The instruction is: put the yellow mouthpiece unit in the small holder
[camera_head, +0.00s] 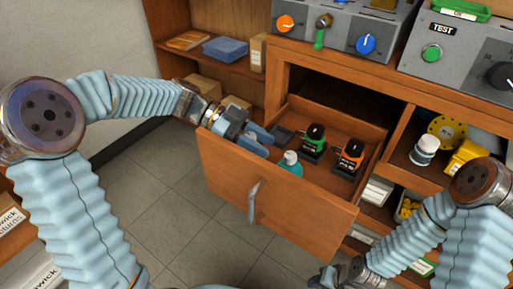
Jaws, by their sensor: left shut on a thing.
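My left gripper (262,141) is over the left end of the open drawer (270,193), its blue fingers pointing right and down. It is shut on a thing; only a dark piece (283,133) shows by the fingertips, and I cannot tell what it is. Inside the drawer stand a black unit with a green band (315,140) and a black unit with an orange band (350,157). My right gripper (326,279) is at the bottom edge, partly cut off, and its jaws are not clear. I cannot make out a yellow mouthpiece unit or a small holder for certain.
A teal bottle (290,164) stands by the drawer's front wall. A grey panel (342,38) with orange and blue knobs and a TEST box (452,50) sit on the bench. Right-hand shelves hold a white jar (425,150), a yellow disc (447,131) and a yellow box (468,156).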

